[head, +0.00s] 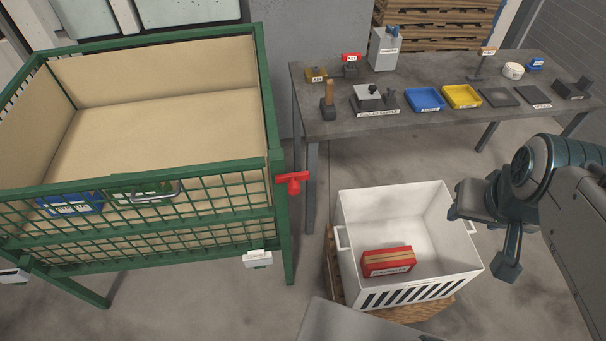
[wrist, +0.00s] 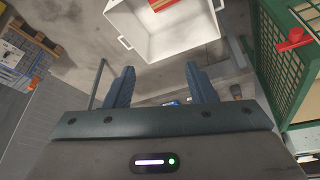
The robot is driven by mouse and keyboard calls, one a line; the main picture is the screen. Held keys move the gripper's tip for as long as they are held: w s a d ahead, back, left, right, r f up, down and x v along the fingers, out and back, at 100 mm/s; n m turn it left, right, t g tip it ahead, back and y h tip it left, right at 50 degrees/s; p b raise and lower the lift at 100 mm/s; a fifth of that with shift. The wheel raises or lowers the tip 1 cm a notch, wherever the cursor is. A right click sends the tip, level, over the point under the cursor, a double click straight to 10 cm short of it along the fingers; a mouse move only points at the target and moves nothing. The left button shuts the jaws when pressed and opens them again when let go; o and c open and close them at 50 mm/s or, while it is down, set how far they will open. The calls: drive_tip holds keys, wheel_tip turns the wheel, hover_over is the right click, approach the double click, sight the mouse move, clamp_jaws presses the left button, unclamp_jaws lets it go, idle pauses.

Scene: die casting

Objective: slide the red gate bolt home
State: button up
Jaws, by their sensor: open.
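The red gate bolt (head: 293,182) sits on the right front corner post of the green mesh cage (head: 276,130). Its red handle sticks out to the right of the post. In the wrist view the red bolt (wrist: 294,40) shows at the upper right, beside the green frame (wrist: 262,60). How far the bolt is slid in cannot be told.
A white crate (head: 455,255) with a red box (head: 388,262) stands on a pallet between the cage and my gripper. A grey workbench (head: 430,125) with trays and small parts stands behind. Some floor is clear between cage and crate.

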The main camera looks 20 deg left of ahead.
drive_tip(key=w+f+n+t+b, duration=0.5)
drive_tip(key=w+f+n+b, duration=0.25)
drive_tip(key=w, duration=0.35)
drive_tip(key=n+g+y+b, duration=0.5)
drive_tip(key=n+y+b, duration=0.9)
drive_tip(key=n, duration=1.2)
approach(293, 183)
wheel_tip(293, 183, down, 3)
drive_tip(key=y+p, duration=0.2)
drive_tip(key=p, duration=0.1)
drive_tip(key=x, duration=1.1)
drive_tip(key=shift+f, duration=0.2)
